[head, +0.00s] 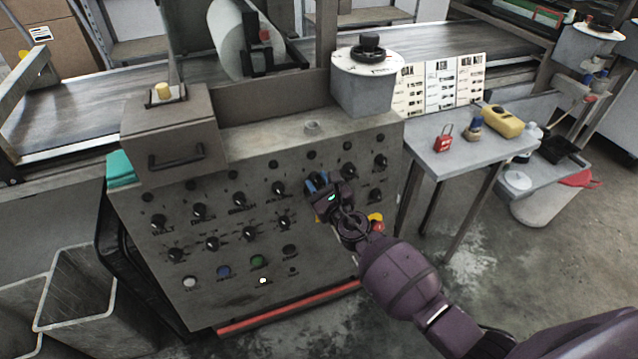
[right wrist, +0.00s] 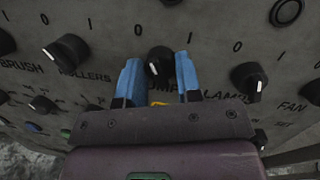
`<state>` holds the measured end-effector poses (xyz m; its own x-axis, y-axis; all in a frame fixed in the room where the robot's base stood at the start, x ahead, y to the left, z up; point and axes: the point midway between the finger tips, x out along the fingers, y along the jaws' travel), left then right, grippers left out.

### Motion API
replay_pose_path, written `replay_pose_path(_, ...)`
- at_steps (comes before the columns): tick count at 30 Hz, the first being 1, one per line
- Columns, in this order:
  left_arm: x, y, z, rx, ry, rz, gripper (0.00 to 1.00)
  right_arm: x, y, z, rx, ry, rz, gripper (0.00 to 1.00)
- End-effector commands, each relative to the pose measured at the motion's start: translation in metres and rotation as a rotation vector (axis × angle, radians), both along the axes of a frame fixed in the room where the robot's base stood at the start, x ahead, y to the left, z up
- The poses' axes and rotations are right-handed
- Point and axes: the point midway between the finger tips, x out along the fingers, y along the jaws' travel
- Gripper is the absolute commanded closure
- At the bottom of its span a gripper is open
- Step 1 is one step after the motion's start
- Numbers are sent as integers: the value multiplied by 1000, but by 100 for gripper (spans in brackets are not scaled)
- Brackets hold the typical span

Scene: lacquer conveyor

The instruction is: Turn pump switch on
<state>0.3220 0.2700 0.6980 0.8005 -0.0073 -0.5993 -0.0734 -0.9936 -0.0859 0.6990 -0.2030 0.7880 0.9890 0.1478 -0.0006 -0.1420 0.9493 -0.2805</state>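The pump switch is a black rotary knob (right wrist: 160,61) on the grey control panel (head: 235,215). Below it are partly covered letters reading "UMP", with a 0 to its upper left and a 1 to its upper right. A white mark shows on the knob's lower left. My right gripper (head: 318,183) is at the panel's upper right part and hides this knob in the head view. In the right wrist view its two blue fingers (right wrist: 158,82) are apart, one on each side of the knob, with gaps visible. My left gripper is out of view.
Coloured buttons (head: 257,261) sit lower on the panel. A side table (head: 470,150) with a red padlock (head: 443,142) stands at right.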

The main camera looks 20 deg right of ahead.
Motion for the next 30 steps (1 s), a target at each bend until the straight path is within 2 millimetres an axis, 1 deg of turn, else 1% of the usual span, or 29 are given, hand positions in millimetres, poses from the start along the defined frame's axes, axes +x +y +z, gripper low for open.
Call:
replay_pose_path(1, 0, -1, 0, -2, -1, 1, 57, 0, 0, 0, 0, 0, 0, 79)
replay_pose_path(3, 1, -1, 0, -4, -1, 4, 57, 0, 0, 0, 0, 0, 0, 90)
replay_pose_path(4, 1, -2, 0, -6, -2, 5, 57, 0, 0, 0, 0, 0, 0, 92)
replay_pose_path(11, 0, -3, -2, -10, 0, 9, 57, 0, 0, -1, 25, 2, -4, 92)
replay_pose_path(17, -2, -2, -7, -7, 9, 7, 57, -1, 1, -3, 112, 7, -20, 92)
replay_pose_path(24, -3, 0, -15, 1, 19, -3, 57, -1, 1, -5, 304, 13, -55, 91)
replay_pose_path(30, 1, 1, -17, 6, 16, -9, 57, -1, 2, -5, 494, 20, -90, 91)
